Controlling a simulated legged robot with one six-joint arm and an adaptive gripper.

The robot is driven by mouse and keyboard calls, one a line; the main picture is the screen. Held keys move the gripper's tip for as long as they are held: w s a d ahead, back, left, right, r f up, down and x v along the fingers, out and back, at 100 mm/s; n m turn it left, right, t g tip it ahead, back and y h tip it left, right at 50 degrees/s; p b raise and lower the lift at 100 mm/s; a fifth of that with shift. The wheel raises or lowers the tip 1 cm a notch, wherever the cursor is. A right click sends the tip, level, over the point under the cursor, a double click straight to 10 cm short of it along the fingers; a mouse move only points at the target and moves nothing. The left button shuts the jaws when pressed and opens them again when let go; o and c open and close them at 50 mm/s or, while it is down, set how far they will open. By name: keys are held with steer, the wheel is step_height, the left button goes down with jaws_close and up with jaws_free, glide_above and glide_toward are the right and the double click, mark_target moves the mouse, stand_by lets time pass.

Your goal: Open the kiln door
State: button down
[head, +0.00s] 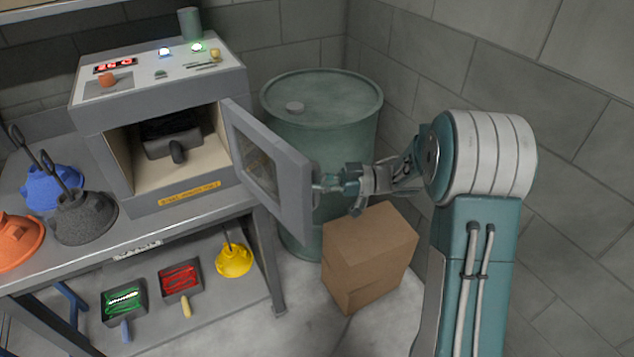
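The kiln (165,125) is a grey box on a metal bench, with its front opening exposed. Its grey door (292,185), with a framed window, is hinged at the opening's right side and stands swung well out toward me. Inside the kiln a dark tray-like object with a handle (175,145) sits on the pale floor. My gripper (335,186) is at the outer face of the door near its free edge, by the door handle. The fingers are small and partly overlap the handle, so I cannot tell whether they grip it.
A green drum (320,105) stands behind the door, and a cardboard box (370,255) sits on the floor below my gripper. Blue (50,187), dark grey (82,218) and orange (18,240) hoods rest on the bench's left. The lower shelf holds two trays and a yellow hood (233,260).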

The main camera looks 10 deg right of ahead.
steer(key=c, duration=0.6)
jaws_free()
steer(key=shift+w+a, duration=0.1)
steer(key=d, duration=1.2)
steer(key=shift+s, duration=0.4)
